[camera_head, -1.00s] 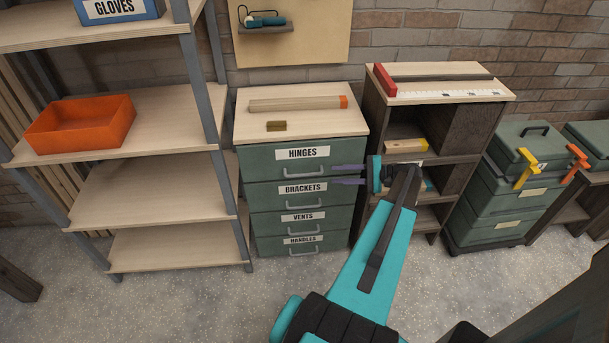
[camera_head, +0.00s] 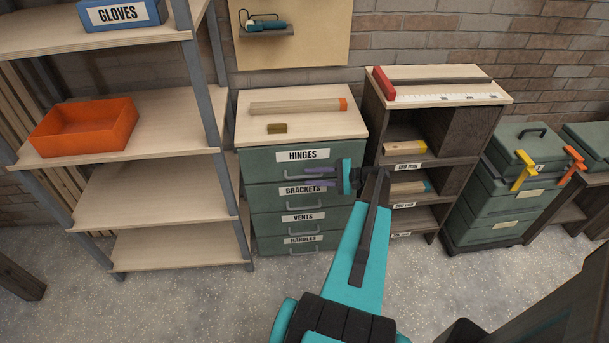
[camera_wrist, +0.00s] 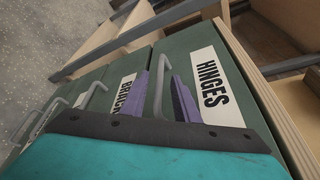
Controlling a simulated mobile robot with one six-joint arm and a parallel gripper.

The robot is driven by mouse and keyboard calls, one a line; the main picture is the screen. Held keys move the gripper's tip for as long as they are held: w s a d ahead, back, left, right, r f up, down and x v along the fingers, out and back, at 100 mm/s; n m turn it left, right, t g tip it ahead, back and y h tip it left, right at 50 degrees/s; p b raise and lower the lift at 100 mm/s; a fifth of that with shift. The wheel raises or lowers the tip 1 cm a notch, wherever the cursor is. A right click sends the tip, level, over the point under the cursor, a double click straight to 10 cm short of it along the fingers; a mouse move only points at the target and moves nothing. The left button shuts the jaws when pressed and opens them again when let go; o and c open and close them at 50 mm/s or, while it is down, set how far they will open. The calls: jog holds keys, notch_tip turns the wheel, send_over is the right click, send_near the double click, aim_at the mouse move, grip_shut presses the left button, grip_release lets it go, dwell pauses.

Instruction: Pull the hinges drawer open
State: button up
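The green hinges drawer (camera_head: 265,162) is the top one of a cabinet, labelled HINGES, and looks closed. Its grey bar handle (camera_wrist: 157,92) shows in the wrist view between my two purple fingers. My gripper (camera_head: 310,177) is in front of the drawer, reaching in from the right, with its fingers apart, one above the other in the head view. In the wrist view my gripper (camera_wrist: 160,82) is open, with gaps between fingers and bar. The fingers cover part of the handle in the head view.
Brackets (camera_head: 262,196), vents and handles drawers lie below, all closed. A wooden stick and a small brass-coloured piece (camera_head: 277,128) lie on the cabinet top (camera_head: 330,124). Shelves (camera_head: 150,190) stand left and an open dark shelf unit (camera_head: 460,140) right. The floor in front is clear.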

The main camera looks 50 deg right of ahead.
aim_at(308, 176)
jog(key=shift+p+x, duration=0.35)
jog(key=shift+x, duration=1.4)
grip_shut()
jog(key=shift+d, duration=0.1)
